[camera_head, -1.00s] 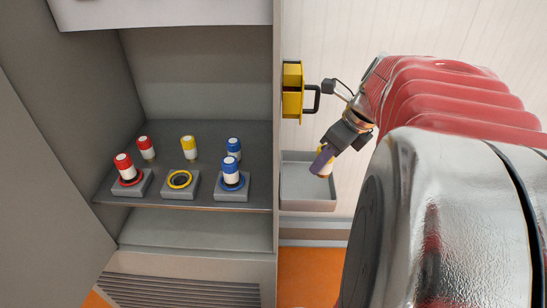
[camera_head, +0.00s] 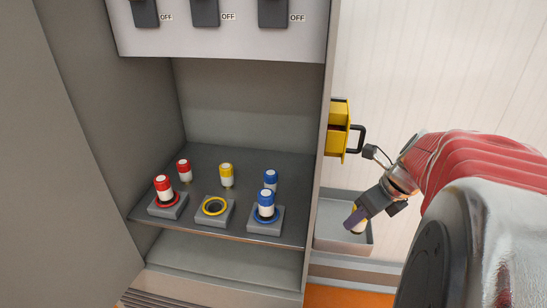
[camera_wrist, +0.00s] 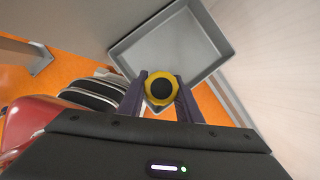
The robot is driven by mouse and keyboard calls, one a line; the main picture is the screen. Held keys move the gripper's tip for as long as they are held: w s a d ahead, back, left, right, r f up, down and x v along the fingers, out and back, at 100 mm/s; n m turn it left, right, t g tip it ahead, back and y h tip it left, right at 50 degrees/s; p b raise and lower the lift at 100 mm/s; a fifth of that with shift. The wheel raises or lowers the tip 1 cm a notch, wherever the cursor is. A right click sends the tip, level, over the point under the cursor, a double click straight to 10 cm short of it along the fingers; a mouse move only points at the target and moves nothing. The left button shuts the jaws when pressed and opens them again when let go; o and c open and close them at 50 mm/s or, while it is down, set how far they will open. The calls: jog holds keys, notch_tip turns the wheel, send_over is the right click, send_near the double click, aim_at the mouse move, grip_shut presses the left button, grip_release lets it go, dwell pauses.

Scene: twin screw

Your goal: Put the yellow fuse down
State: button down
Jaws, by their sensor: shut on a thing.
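My gripper (camera_head: 354,218) is shut on a yellow fuse (camera_wrist: 161,87). In the wrist view the fuse is seen end-on, with a dark round centre, between the two purple fingers. In the head view it is mostly hidden by the fingers. A grey open tray (camera_wrist: 196,46) lies beyond the fuse in the wrist view and looks empty. The tray also shows in the head view (camera_head: 330,242), beside the cabinet, with my gripper over it. I cannot tell the exact height of the fuse above the tray.
The cabinet shelf (camera_head: 275,228) carries an empty yellow-ringed socket (camera_head: 214,206), another yellow fuse (camera_head: 227,175), red fuses (camera_head: 164,189) and blue fuses (camera_head: 266,204). A yellow box with a black handle (camera_head: 340,130) is on the wall above the tray.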

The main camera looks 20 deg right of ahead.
aim_at(356, 229)
jog(key=shift+f, duration=0.15)
jog(key=shift+f, duration=1.8)
jog(key=shift+f, duration=0.6)
jog(key=c, duration=1.6)
grip_release()
jog(key=shift+o, duration=0.2)
jog(key=shift+r, duration=0.25)
jog(key=a+v, duration=0.1)
jog(key=v, duration=1.1)
jog(key=shift+d+r, duration=0.35)
jog(key=shift+d, duration=0.2)
